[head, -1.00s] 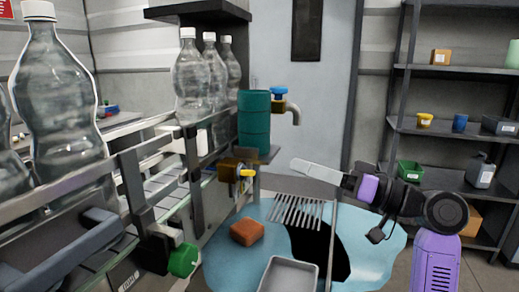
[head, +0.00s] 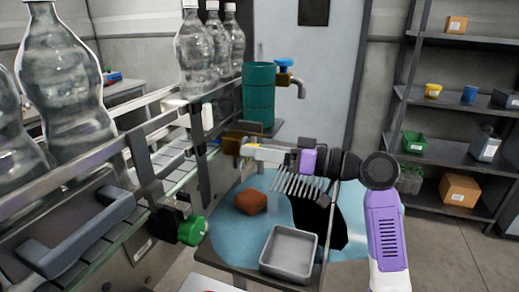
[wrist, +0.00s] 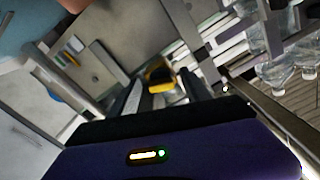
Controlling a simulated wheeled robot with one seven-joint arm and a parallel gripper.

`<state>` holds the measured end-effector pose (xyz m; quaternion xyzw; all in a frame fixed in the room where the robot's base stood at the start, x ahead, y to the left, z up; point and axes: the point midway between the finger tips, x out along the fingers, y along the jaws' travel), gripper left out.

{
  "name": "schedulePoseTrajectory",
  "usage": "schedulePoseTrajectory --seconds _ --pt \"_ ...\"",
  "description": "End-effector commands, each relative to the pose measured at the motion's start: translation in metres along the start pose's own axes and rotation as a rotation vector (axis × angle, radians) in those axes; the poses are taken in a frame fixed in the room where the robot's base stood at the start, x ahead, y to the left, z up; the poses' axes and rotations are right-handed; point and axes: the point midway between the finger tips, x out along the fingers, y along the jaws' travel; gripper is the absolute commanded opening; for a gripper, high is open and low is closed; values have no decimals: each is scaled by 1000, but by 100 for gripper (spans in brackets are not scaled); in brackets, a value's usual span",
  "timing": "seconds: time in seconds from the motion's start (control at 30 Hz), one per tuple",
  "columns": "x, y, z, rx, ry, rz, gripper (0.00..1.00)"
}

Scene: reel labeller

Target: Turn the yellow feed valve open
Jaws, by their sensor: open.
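The yellow feed valve (head: 256,145) sits on a brown body (head: 233,142) on the side of the conveyor frame, below the teal drum. Only a sliver of its yellow handle shows in the head view, as my gripper (head: 250,153) covers most of it. In the wrist view the yellow handle (wrist: 160,75) appears between the two fingers of my gripper (wrist: 160,95). The jaws are open, one finger on each side of it in that view. I cannot tell whether either finger touches the handle.
Large clear bottles (head: 62,85) stand on the conveyor at left. A green knob (head: 192,230) sticks out below it. A teal drum (head: 258,95) and a blue-handled tap (head: 286,75) are above the valve. A grey tray (head: 289,252) and reddish-brown block (head: 251,201) lie below my arm.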

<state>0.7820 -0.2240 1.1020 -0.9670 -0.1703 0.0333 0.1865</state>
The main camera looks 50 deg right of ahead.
Motion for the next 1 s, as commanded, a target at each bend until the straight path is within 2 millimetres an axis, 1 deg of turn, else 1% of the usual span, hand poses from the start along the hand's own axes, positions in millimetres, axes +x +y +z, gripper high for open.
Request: schedulePoseTrajectory --seconds 0.2,0.23,0.37,0.4,0.47,0.5,0.67,0.77,1.0 --pt "1 0 0 0 1 0 56" --pt "1 0 0 0 1 0 54" --pt "0 0 0 0 1 0 28" --pt "0 0 0 0 1 0 21" --pt "0 0 0 0 1 0 9" --pt "0 0 0 0 1 0 1" --pt "0 1 1 -11 1 0 0" --pt "0 2 3 -52 1 -1 0" --pt "1 4 5 -232 2 -1 0"
